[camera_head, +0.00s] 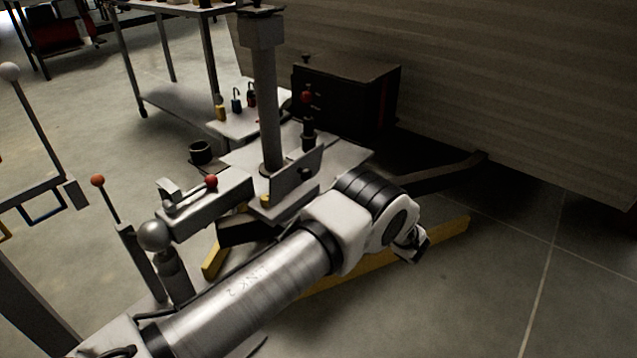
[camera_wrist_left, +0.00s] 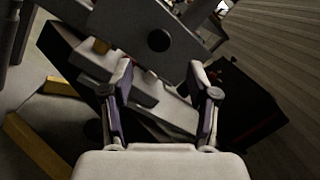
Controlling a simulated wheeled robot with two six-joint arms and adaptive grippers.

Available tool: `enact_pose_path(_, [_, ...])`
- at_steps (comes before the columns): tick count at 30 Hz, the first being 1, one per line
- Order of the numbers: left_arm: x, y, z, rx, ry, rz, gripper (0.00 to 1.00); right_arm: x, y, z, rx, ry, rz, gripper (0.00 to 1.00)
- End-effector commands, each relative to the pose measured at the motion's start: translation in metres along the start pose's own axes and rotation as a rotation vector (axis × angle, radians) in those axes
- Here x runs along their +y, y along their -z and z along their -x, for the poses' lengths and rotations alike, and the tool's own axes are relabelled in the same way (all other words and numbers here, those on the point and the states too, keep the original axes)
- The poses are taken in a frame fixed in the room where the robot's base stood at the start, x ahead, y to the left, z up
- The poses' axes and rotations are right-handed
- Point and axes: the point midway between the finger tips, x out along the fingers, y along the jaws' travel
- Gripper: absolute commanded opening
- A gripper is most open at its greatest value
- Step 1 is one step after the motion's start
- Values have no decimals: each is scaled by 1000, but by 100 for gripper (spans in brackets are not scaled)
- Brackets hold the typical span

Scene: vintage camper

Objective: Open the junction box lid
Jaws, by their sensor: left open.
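A dark box with a flat lid (camera_head: 345,75) stands beside the camper wall; its lid looks closed. It may be the junction box, but I cannot tell for certain. In the left wrist view, a dark box (camera_wrist_left: 248,110) with a reddish line shows right of the fingers. My left arm comes in from the lower left. Its gripper (camera_head: 414,245) is mostly hidden behind the wrist in the head view. In the left wrist view, the left gripper (camera_wrist_left: 165,92) is open, with nothing clearly held, and a grey plate with a dark round spot (camera_wrist_left: 110,28) lies beyond it. My right gripper is out of view.
A post (camera_head: 266,110) and a lever with a red ball (camera_head: 211,182) stand near the arm. Several small padlocks (camera_head: 237,103) rest on a light plate. A yellow bar (camera_head: 440,237) lies low behind the wrist. The floor at the right is clear.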

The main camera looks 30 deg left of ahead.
Motion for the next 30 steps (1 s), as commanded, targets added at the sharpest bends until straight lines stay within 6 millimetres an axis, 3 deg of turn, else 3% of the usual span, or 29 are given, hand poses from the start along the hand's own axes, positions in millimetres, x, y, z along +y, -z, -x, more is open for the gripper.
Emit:
enact_pose_path(3, [0,0,28,1,1,0,60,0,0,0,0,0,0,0])
enact_pose_path(9, [0,0,48,0,-1,-1,60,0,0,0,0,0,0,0])
enact_pose_path(22, [0,0,47,-1,-1,0,60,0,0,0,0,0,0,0])
enact_pose_path(25, [-1,-4,28,-22,-28,4,60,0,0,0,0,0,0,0])
enact_pose_path(26, [6,-6,18,-33,-39,-18,60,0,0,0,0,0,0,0])
enact_pose_path(28, [42,-9,-4,-53,-99,-114,60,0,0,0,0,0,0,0])
enact_pose_path(30, [95,-6,-20,-6,-212,-228,60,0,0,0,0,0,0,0])
